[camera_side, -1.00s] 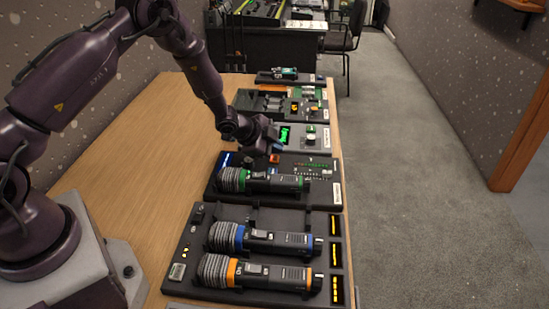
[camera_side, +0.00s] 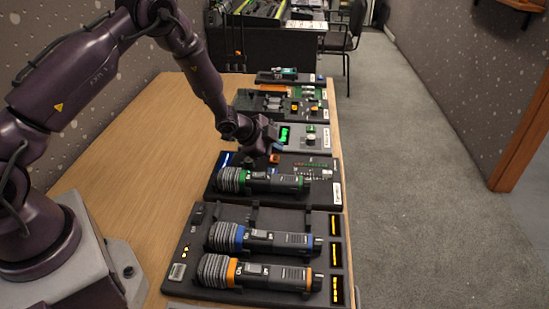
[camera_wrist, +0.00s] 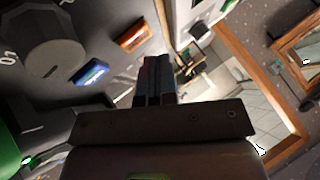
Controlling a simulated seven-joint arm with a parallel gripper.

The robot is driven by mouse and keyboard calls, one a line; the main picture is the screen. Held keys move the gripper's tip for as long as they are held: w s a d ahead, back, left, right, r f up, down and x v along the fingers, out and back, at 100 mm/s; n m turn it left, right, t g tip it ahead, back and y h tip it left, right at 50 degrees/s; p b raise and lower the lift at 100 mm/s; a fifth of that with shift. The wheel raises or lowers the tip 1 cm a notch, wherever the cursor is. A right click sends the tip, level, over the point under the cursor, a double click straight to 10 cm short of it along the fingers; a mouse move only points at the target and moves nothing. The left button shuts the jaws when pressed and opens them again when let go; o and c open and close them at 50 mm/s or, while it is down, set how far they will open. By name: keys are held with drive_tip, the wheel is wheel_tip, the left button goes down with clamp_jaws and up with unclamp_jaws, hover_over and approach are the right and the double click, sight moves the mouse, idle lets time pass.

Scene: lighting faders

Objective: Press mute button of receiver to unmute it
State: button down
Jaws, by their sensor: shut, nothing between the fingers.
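My gripper (camera_side: 272,148) is shut and empty, low over the panels in the middle of the bench. A grey panel (camera_side: 258,127) with a green lit display (camera_side: 285,135) stands just behind it; it appears to be the receiver, but I cannot read its label. In the wrist view, my shut fingers (camera_wrist: 154,68) point toward the upper part of the picture. A blue-lit button (camera_wrist: 90,72) and an orange-lit button (camera_wrist: 132,37) lie left of them, with a round knob (camera_wrist: 52,52) farther left. Which button is mute, and whether the fingertips touch anything, I cannot tell.
A green-banded microphone (camera_side: 270,181) lies in front of my gripper. Blue-banded (camera_side: 262,240) and orange-banded (camera_side: 262,272) microphones lie nearer the camera. More panels (camera_side: 280,104) stand behind. The wooden bench (camera_side: 165,155) is clear on the left.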

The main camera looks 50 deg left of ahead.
sight(274, 159)
drive_tip(key=shift+f, duration=0.15)
drive_tip(key=shift+f, duration=0.25)
drive_tip(key=shift+f, duration=0.35)
idle(1.0)
drive_tip(key=shift+r, duration=0.75)
drive_tip(key=shift+r, duration=2.5)
